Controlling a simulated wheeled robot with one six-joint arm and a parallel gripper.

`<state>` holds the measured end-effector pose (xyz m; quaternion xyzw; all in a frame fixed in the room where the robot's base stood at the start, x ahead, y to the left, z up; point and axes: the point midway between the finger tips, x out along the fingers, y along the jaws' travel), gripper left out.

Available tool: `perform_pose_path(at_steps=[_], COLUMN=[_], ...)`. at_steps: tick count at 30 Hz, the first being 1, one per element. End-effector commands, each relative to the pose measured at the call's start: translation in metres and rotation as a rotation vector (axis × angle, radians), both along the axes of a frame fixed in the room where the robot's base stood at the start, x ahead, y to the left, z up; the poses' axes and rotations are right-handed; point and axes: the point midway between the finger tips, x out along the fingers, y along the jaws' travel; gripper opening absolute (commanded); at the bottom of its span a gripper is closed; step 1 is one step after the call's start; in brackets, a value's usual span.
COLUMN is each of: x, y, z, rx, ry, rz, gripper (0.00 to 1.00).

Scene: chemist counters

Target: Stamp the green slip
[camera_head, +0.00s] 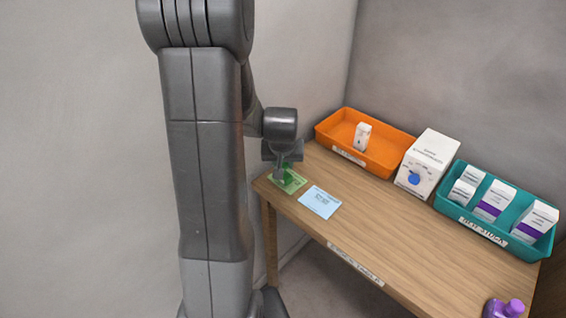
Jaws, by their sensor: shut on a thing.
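The green slip (297,183) lies flat near the far left corner of the wooden counter. My gripper (284,170) points down over the slip and hides part of it. It is shut on a small dark thing, apparently the stamp, mostly hidden by the gripper. It is at or just above the slip; I cannot tell whether it touches the paper. A light blue slip (320,202) with printed lines lies to the right of the green one, by the front edge.
An orange tray (395,163) holding a small white box (362,136) stands at the back. A white box with a blue round mark (433,158) stands beside it. A teal tray (470,226) holds several cartons. A purple bottle (503,309) stands front right. The counter's middle (395,235) is clear.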

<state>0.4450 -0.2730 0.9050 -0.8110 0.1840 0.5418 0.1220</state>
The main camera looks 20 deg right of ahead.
Motion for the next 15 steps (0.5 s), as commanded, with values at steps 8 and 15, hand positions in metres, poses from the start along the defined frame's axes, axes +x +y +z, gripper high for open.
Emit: perform_pose_path(at_steps=[8,15], x=[0.0001,0.0001], y=[0.0000,0.0000], z=[-0.0036,-0.0065], rx=[0.000,0.000], ry=[0.000,0.000], rz=[0.000,0.000], gripper=[0.15,0.15])
